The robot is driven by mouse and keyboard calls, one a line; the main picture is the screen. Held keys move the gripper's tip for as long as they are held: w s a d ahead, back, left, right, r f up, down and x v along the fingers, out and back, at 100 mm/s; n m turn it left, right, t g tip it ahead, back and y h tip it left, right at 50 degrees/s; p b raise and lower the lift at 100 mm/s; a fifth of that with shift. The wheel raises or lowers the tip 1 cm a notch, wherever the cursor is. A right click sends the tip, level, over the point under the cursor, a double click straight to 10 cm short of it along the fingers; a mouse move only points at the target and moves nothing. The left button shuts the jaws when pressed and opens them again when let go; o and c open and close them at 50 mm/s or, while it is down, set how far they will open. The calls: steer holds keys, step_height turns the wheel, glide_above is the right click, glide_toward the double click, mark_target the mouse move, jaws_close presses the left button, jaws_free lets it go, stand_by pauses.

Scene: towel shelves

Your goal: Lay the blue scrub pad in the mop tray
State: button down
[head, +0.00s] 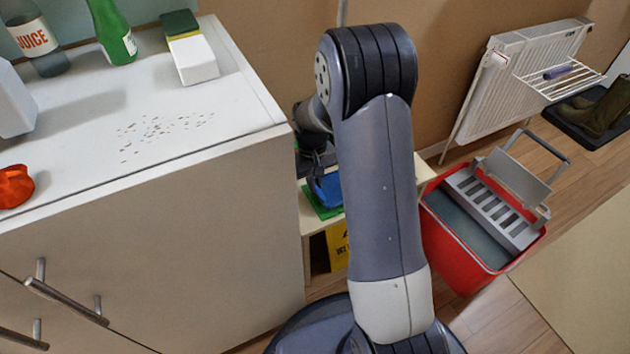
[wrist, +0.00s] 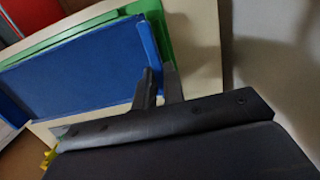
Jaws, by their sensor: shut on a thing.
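The blue scrub pad (wrist: 85,68) is a flat blue rectangle over a flat green thing (wrist: 155,18) in the wrist view. In the head view the pad (head: 328,188) shows partly, beside my arm, above the low pale shelf. My gripper (wrist: 158,82) is shut on the pad's right edge; in the head view it is mostly hidden behind my arm. I cannot tell whether the pad touches the green thing. A red mop bucket (head: 453,262) with a grey slotted insert (head: 492,208) stands on the floor at right; I cannot tell if this insert is the mop tray.
A yellow sign (head: 337,245) is under the low shelf (head: 312,222). A white radiator (head: 510,75) and boots (head: 605,105) on a dark tray (head: 572,115) are far right.

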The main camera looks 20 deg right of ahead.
steer(key=shift+f+b, duration=0.4)
steer(key=shift+f, duration=0.35)
stand_by(0.7)
steer(key=c, duration=1.4)
jaws_free()
steer(key=shift+r, duration=0.15)
step_height(320, 180, up, 11)
steer(key=p, duration=0.4)
steer(key=shift+w+a+f, duration=0.15)
steer(key=shift+w+f, duration=0.05)
steer(key=shift+w, duration=0.25)
steer(key=f+b, duration=0.1)
steer(key=f, duration=0.2)
steer(key=f+b, duration=0.1)
steer(key=f, duration=0.3)
steer(key=s+f+b, duration=0.1)
steer(key=f+b, duration=0.1)
steer(key=f, duration=0.2)
steer(key=shift+r, duration=0.3)
steer(key=shift+r, duration=0.1)
